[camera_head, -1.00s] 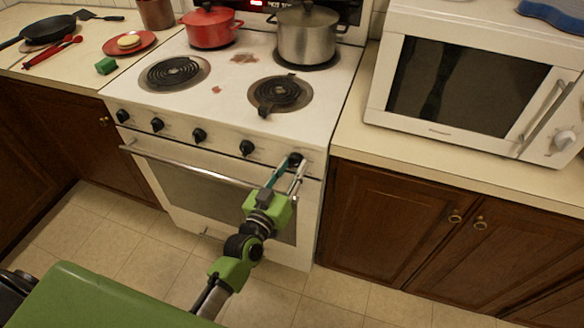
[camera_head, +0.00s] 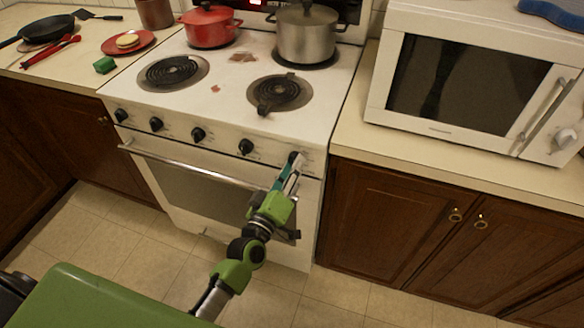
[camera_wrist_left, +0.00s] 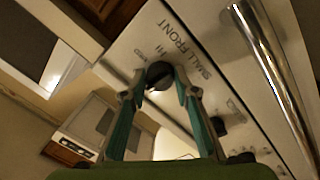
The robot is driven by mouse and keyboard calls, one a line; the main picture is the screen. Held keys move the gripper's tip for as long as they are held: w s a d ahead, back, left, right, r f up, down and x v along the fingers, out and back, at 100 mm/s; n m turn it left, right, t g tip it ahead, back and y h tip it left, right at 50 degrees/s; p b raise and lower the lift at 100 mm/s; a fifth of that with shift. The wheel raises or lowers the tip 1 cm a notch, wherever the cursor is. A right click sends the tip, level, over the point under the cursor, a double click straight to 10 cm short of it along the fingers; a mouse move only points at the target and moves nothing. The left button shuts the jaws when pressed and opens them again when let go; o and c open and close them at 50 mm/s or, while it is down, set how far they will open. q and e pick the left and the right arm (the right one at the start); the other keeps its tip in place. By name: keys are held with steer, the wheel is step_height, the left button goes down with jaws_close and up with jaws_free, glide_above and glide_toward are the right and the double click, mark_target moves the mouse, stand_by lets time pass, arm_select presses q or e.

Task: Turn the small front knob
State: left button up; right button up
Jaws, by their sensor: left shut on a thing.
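The small front knob (camera_wrist_left: 160,75) is black and round, on the white stove panel beside the printed words "SMALL FRONT" in the left wrist view. In the head view it is the rightmost knob (camera_head: 294,157), partly hidden by my fingers. My left gripper (camera_head: 293,165) reaches up to it from the front. In the left wrist view the two fingertips (camera_wrist_left: 158,90) are on either side of the knob, shut on it. The wrist is rolled, so one finger lies largely over the other in the head view. My right gripper is not in view.
The oven handle (camera_head: 190,163) runs just below the knobs. Several other black knobs (camera_head: 246,146) line the panel to the left. A red pot (camera_head: 210,28) and a steel pot (camera_head: 306,36) stand on the back burners. A microwave (camera_head: 465,85) sits on the right counter.

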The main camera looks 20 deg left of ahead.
arm_select(q)
steer(key=shift+n, duration=0.6)
steer(key=o, duration=1.1)
steer(key=shift+s, duration=0.1)
steer(key=s, duration=0.8)
steer(key=s+a, duration=0.1)
steer(key=s, duration=0.2)
steer(key=shift+s+f, duration=0.35)
steer(key=shift+s, duration=0.05)
